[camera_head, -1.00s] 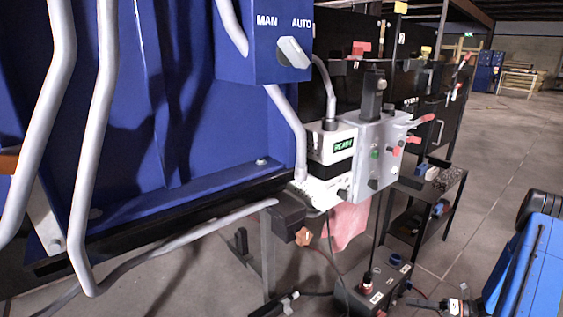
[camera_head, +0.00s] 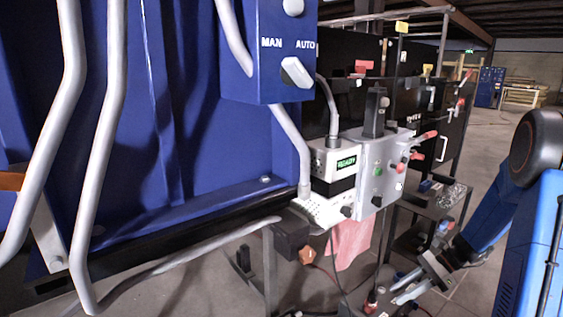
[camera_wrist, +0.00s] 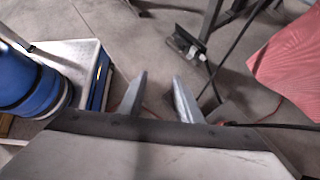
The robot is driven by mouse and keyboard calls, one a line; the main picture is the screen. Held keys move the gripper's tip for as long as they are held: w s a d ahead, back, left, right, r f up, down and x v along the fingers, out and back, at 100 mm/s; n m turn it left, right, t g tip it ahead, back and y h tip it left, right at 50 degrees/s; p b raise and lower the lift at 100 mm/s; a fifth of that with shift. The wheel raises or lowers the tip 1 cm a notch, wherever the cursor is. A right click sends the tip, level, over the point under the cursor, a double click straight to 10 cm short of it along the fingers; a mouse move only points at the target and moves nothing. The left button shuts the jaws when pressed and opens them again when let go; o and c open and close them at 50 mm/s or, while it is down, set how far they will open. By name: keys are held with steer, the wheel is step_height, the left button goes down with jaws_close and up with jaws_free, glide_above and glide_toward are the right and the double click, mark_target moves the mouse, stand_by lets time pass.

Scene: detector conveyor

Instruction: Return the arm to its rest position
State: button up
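My gripper (camera_head: 398,290) is at the lower right of the head view, below the grey control box, at the end of my blue arm (camera_head: 490,225). The arm is bent, with its dark round joint high at the right edge. In the wrist view the two fingers of my gripper (camera_wrist: 158,82) stand apart with nothing between them, above the concrete floor.
A grey control box (camera_head: 372,182) and a READY display unit (camera_head: 335,188) stand beside the blue machine (camera_head: 180,120). Pink cloth (camera_head: 347,242) hangs below, also in the wrist view (camera_wrist: 292,65). A black shelf (camera_head: 440,207) stands behind. Floor at the right is open.

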steer(key=s+a+r+n+h, duration=0.5)
steer(key=s+a+r+n, duration=0.35)
steer(key=s+r, duration=0.3)
steer(key=s+r+n+t+h, duration=0.2)
steer(key=s+r+n, duration=0.1)
steer(key=s+n, duration=0.2)
steer(key=s+r+n+t+h, duration=0.3)
steer(key=s+n, duration=0.3)
steer(key=s, duration=0.3)
steer(key=shift+r, duration=0.65)
steer(key=shift+a, duration=0.1)
